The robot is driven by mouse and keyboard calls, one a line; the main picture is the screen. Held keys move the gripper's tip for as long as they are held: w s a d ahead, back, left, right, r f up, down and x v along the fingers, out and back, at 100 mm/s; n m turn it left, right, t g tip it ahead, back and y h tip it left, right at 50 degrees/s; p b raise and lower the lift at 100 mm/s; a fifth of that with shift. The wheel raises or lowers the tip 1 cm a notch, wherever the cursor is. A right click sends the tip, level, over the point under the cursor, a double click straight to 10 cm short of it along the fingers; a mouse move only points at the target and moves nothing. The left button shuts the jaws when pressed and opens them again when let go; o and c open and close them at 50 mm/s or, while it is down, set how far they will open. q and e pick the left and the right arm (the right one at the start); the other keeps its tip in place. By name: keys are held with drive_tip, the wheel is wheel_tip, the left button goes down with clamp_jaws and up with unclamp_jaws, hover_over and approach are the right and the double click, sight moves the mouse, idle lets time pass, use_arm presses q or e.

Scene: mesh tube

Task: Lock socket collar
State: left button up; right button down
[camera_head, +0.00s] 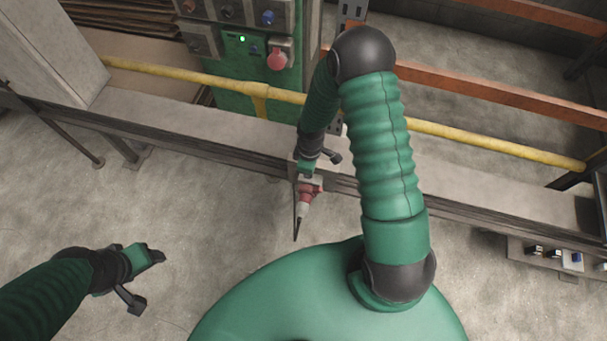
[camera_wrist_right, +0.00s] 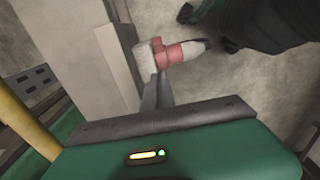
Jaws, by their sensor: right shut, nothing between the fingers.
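A red-and-white socket connector (camera_head: 305,197) sits at the front edge of the ledge. Its pale plug end points down, with a dark cable or rod beneath. In the right wrist view the red collar part (camera_wrist_right: 180,53) sits beside a pale housing. My right gripper (camera_head: 305,172) is just above the connector; its grey fingers (camera_wrist_right: 158,90) are shut and empty, their tips close to the pale housing. I cannot tell whether they touch it. My left gripper (camera_head: 150,256) hangs over open floor at the lower left, away from the connector; its finger opening is unclear.
A yellow pipe (camera_head: 200,77) runs along the ledge (camera_head: 235,130). A green control box (camera_head: 255,60) with a red plug stands behind it. Small sockets (camera_head: 550,252) are mounted at the right.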

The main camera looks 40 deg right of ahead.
use_arm(q)
drive_tip(key=shift+s+r, duration=0.2)
drive_tip(key=shift+r, duration=0.05)
use_arm(e)
drive_tip(key=r, duration=0.1)
drive_tip(key=s+d+r, duration=0.1)
drive_tip(key=r, duration=0.1)
drive_tip(key=s+r, duration=0.1)
drive_tip(key=shift+d+r, duration=0.25)
use_arm(q)
drive_tip(key=shift+s, duration=0.1)
use_arm(e)
drive_tip(key=shift+s, duration=0.1)
